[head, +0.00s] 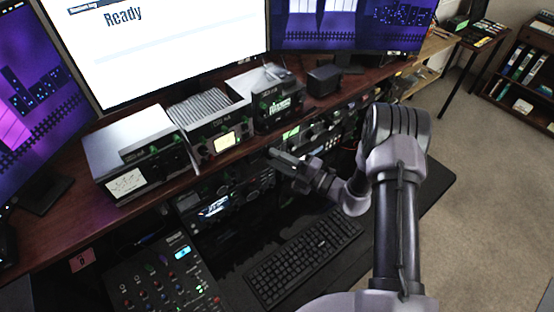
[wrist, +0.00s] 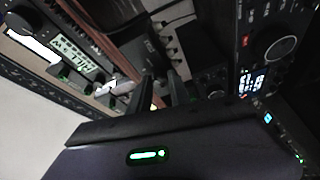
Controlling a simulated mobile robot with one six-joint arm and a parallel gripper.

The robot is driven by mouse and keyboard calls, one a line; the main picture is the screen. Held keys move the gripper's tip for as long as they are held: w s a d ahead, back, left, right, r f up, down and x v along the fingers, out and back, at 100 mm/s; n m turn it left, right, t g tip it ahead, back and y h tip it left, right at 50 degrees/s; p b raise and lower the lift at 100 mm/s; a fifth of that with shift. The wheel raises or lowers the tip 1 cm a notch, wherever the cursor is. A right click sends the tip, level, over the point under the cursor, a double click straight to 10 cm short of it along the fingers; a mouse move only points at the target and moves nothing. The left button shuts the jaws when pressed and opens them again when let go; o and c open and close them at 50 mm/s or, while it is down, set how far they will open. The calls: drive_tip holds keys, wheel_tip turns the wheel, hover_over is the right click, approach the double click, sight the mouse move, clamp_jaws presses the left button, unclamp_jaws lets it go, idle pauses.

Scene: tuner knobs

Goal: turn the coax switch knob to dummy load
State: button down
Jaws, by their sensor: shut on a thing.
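My gripper (head: 275,154) reaches left from the wrist to the equipment under the raised desk shelf. In the wrist view its two dark fingers (wrist: 160,80) point at a small dark box (wrist: 150,48), which seems to be the coax switch. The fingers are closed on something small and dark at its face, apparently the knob. The knob itself is hidden between the fingers and its labels are too dark to read, so I cannot tell which position it points to.
A radio with a large dial (wrist: 283,45) is close on the right in the wrist view. Boxed units with a meter (head: 126,182) and a yellow display (head: 225,141) stand on the shelf. A keyboard (head: 303,262) and a mixer (head: 165,275) lie below.

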drive_tip(key=shift+f+m+t+y+b, duration=0.15)
drive_tip(key=shift+m+t+y+b, duration=0.35)
drive_tip(key=shift+m, duration=1.5)
drive_tip(key=c, duration=1.2)
unclamp_jaws()
drive_tip(key=shift+t+h, duration=0.3)
drive_tip(key=v, duration=1.7)
drive_tip(key=shift+p, duration=0.35)
drive_tip(key=shift+s+d, duration=0.1)
drive_tip(key=shift+d, duration=0.1)
